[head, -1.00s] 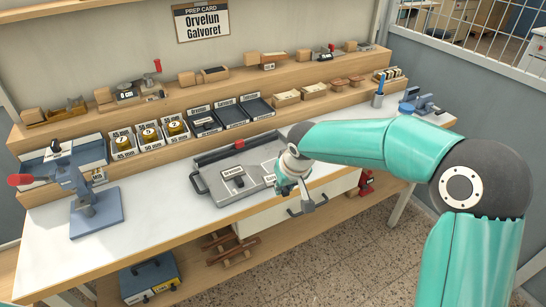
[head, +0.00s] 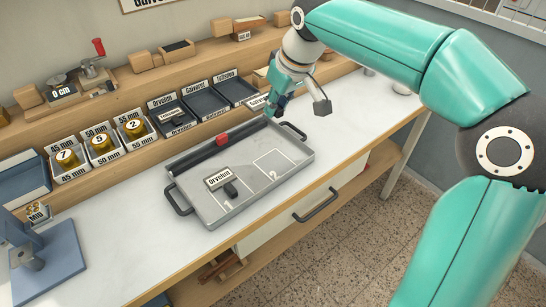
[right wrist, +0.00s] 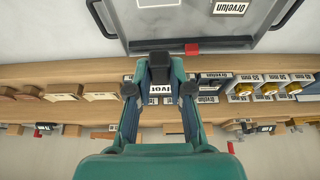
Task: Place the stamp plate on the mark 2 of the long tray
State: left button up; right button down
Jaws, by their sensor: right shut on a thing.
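My right gripper (head: 275,102) is shut on a stamp plate with a white label (head: 258,102), partly hidden by the fingers; I read only part of the name. The plate's label (right wrist: 160,89) also shows between the fingers in the right wrist view. It is held in the air by the back right corner of the long grey tray (head: 205,197). Mark 2 (head: 272,163) is an empty white outline on the tray's right half. Another plate, labelled Orvelun (head: 220,178), lies on the tray's left half. My left gripper is out of view.
A red block (head: 222,139) sits on the tray's back rim. Behind stand bins labelled Orvelun (head: 173,120), Galvoret and Tolvaden; the latter two look empty. Numbered brass pieces (head: 134,127) stand left of them. A blue press (head: 45,260) stands at front left.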

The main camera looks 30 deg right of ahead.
aim_at(273, 163)
notch_tip(273, 163, down, 17)
jog(key=shift+d+r+b, duration=0.1)
jog(key=shift+r+b, duration=0.05)
jog(key=shift+b, duration=0.9)
jog(key=c, duration=1.1)
grip_release()
jog(key=shift+o, duration=0.2)
jog(key=shift+r, duration=0.15)
jog(key=p+v, duration=0.1)
jog(key=v, duration=1.1)
